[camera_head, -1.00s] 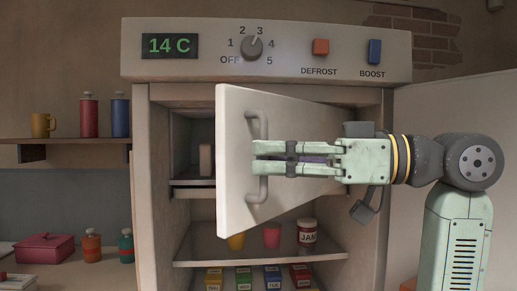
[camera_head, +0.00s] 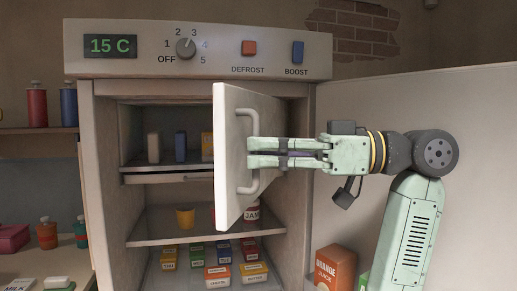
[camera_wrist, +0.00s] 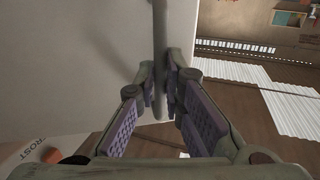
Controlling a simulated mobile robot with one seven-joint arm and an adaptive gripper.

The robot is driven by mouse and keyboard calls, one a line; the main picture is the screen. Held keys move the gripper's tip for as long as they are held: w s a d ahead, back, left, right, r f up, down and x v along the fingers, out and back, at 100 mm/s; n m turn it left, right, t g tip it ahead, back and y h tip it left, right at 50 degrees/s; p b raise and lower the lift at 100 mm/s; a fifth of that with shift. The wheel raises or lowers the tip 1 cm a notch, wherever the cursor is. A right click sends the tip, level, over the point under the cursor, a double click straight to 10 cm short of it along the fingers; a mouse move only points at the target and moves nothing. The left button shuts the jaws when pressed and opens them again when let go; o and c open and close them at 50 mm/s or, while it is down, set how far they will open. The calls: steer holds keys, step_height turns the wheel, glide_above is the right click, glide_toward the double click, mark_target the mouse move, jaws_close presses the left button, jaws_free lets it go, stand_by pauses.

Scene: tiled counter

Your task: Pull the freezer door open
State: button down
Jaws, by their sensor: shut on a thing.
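The freezer door (camera_head: 230,190) is a white panel, swung part way open in front of the fridge's upper compartment. Its grey vertical bar handle (camera_head: 248,180) is on the outer face. My gripper (camera_head: 252,152) is shut on the handle at about its middle. In the wrist view the handle (camera_wrist: 158,50) passes between my fingertips (camera_wrist: 165,85), with the door (camera_wrist: 80,60) to the left. Behind the door, the freezer compartment (camera_head: 165,125) shows several small boxes; its right part is hidden by the door.
A larger white door (camera_head: 440,130) stands open on the right, behind my arm. An orange juice carton (camera_head: 335,268) is low beside it. Lower shelves hold a yellow cup (camera_head: 185,218), a jam jar (camera_head: 251,215) and several small boxes. A control panel (camera_head: 340,42) sits above.

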steer(key=shift+w+d+r, duration=0.2)
steer(key=shift+w, duration=0.05)
steer(key=c, duration=1.7)
jaws_free()
steer(key=shift+w+f, duration=0.1)
steer(key=shift+f, duration=0.1)
step_height(320, 180, up, 10)
steer(key=shift+r, duration=0.1)
